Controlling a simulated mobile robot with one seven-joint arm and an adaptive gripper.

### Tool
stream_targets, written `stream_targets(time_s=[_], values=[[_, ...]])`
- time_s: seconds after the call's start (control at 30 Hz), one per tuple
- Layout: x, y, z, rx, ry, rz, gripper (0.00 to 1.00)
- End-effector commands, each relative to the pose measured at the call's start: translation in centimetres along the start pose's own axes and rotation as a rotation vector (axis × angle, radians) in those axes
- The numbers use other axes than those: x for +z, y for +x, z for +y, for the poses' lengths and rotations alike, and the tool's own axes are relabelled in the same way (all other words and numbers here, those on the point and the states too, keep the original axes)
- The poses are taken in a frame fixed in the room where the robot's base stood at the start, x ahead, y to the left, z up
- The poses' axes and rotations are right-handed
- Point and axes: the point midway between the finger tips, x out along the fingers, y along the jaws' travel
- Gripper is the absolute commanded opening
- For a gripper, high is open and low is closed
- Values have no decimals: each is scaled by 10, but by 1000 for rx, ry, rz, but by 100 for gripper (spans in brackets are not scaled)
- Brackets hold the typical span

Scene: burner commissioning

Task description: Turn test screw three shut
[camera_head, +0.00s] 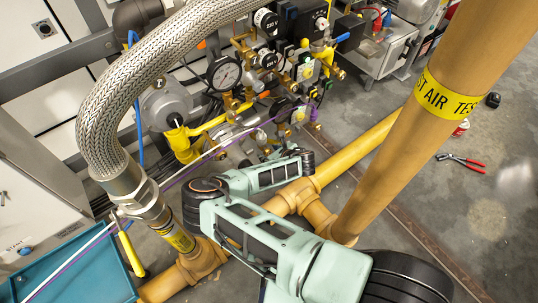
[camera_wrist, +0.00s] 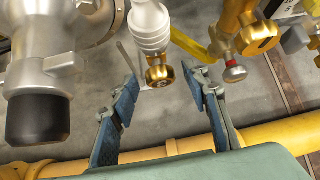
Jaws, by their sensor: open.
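In the wrist view my gripper (camera_wrist: 160,92) is open, with its two blue-padded fingers spread wide and nothing held between them. A brass knurled end piece (camera_wrist: 160,76) under a silver ribbed fitting (camera_wrist: 151,28) shows between the fingertips, apart from both fingers as far as I can see. Right of the fingers, a brass fitting (camera_wrist: 229,40) carries a small red-ended silver piece (camera_wrist: 235,73). No label shows which part is test screw three. In the head view my arm reaches toward the valve assembly (camera_head: 270,75); my fingertips are not clear there.
A yellow pipe (camera_head: 355,150) runs below the assembly, and a thick upright pipe (camera_head: 440,90) stands at right. A braided hose (camera_head: 135,75) arches at left. A dark-capped silver body (camera_wrist: 38,118) is close left of my fingers. Red-handled pliers (camera_head: 461,162) lie on the floor.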

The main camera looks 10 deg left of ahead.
Motion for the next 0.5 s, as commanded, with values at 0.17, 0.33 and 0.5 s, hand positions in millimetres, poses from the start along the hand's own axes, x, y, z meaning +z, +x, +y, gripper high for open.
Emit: stream_targets(time_s=[0.17, 0.33, 0.5], values=[[0, 8, 0, 0, 1, 1, 43], [0, 8, 0, 0, 1, 1, 43], [0, 8, 0, 0, 1, 1, 29]])
